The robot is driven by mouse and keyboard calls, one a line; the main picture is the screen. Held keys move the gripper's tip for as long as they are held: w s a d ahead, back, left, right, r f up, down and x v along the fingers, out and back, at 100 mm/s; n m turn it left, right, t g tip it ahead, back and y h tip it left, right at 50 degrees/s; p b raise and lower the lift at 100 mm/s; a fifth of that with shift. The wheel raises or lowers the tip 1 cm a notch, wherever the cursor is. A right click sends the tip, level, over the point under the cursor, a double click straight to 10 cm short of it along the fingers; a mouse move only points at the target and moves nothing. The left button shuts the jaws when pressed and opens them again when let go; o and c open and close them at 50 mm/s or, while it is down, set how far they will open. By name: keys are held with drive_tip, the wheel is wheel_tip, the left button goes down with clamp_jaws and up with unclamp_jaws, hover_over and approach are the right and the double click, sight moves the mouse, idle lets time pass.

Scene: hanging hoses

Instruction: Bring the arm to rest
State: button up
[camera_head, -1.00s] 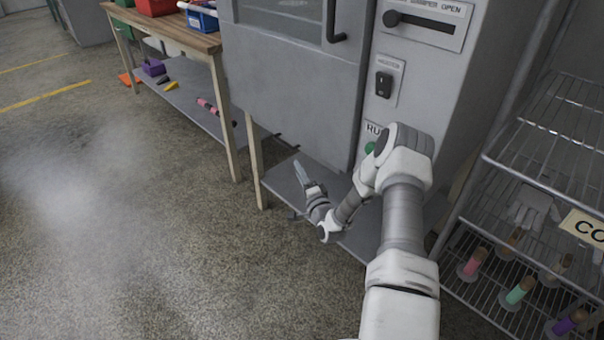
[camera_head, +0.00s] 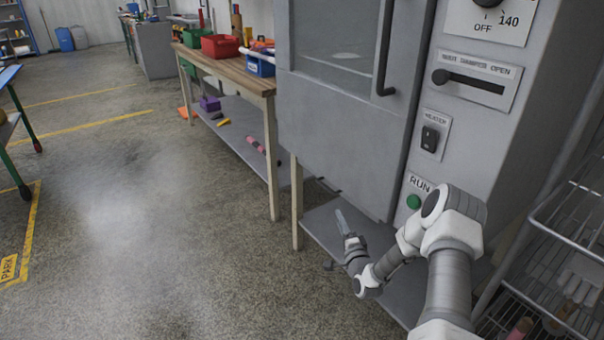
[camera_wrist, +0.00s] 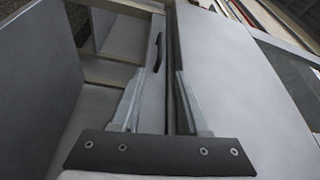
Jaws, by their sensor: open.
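My gripper (camera_head: 340,222) is at the end of my folded white and grey arm, in front of the lower part of a grey oven cabinet. In the wrist view my gripper (camera_wrist: 167,80) shows two pale fingers apart with nothing between them. The grey cabinet (camera_head: 335,130) has a door with a dark handle (camera_head: 386,50). A dark handle also shows beyond the fingers in the wrist view (camera_wrist: 158,52). The arm passes in front of the panel with the green RUN button (camera_head: 413,202).
A grey lower shelf (camera_head: 325,225) lies below the cabinet, close to my gripper. A wooden workbench (camera_head: 250,82) with a red bin (camera_head: 220,46) and a blue bin (camera_head: 260,65) stands left of it. A wire rack (camera_head: 565,235) stands at right. The floor at left is open.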

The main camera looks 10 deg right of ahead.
drive_tip(key=a+r+n+g, duration=0.3)
drive_tip(key=r+n, duration=0.2)
drive_tip(key=r, duration=0.3)
drive_tip(key=a+r+n+g, duration=0.3)
drive_tip(key=r+n, duration=0.1)
drive_tip(key=r, duration=0.5)
drive_tip(key=s+a+r+n+g, duration=0.3)
drive_tip(key=s+a+r, duration=0.1)
drive_tip(key=s+r, duration=0.75)
drive_tip(key=s+a+r+n+g, duration=0.1)
drive_tip(key=s+a, duration=0.1)
drive_tip(key=s, duration=0.8)
drive_tip(key=s+a+r+n+g+p, duration=0.1)
drive_tip(key=s+a+n+g, duration=0.1)
drive_tip(key=s, duration=0.7)
drive_tip(key=s+a+r+n+g, duration=0.1)
drive_tip(key=s+a, duration=0.1)
drive_tip(key=s, duration=0.8)
wheel_tip(320, 180, up, 27)
drive_tip(key=p, duration=2.7)
drive_tip(key=shift+w+d+r+p, duration=0.2)
drive_tip(key=shift+w+d+p, duration=0.05)
drive_tip(key=shift+w+p, duration=0.05)
